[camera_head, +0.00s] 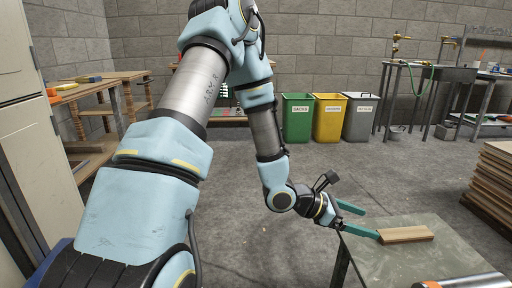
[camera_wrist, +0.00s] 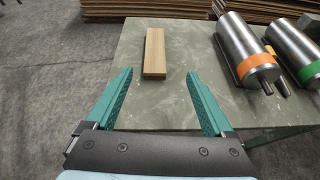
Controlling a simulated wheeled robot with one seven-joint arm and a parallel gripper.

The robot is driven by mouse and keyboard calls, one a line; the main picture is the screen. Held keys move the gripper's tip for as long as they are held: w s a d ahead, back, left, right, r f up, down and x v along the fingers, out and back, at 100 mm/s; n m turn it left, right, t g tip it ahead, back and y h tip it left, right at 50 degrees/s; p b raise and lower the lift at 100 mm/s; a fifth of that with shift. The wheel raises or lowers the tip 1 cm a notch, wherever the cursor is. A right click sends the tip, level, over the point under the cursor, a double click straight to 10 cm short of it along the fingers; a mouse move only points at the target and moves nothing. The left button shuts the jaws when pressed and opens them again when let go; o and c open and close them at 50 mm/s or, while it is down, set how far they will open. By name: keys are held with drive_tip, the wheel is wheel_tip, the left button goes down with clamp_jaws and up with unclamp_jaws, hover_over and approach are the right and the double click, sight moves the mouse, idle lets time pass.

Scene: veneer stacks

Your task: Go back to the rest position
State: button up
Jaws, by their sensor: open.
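My gripper (camera_head: 362,221) is open and empty at the left edge of a grey-green table (camera_head: 425,262). In the wrist view its two teal fingers (camera_wrist: 160,100) are spread wide over the table's near edge, with nothing between them. A wooden block (camera_head: 405,234) lies flat on the table just beyond the fingertips. In the wrist view the block (camera_wrist: 155,54) lies ahead of the gap between the fingers, apart from both.
Metal cylinders with an orange band (camera_wrist: 247,55) and a green band (camera_wrist: 297,52) lie on the table's right side. Veneer stacks (camera_head: 492,180) stand on the floor at right. Green (camera_head: 297,118), yellow (camera_head: 329,118) and grey bins (camera_head: 360,118) stand by the back wall. Open floor lies between.

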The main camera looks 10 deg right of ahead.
drive_tip(key=w+a+r+m+t+y, duration=0.15)
drive_tip(key=a+m+y, duration=0.35)
drive_tip(key=a, duration=0.8)
drive_tip(key=w+a+r+m+y, duration=0.1)
drive_tip(key=a+r+m+y, duration=0.25)
drive_tip(key=a+m, duration=0.6)
drive_tip(key=w+a+r+m+t+y, duration=0.1)
drive_tip(key=a+r+m+y, duration=0.3)
drive_tip(key=a, duration=1.1)
wheel_tip(320, 180, up, 24)
drive_tip(key=p, duration=2.6)
drive_tip(key=shift+w+a+r+n+y, duration=0.15)
drive_tip(key=shift+w+a+n+y, duration=0.05)
drive_tip(key=shift+a+n+y, duration=0.2)
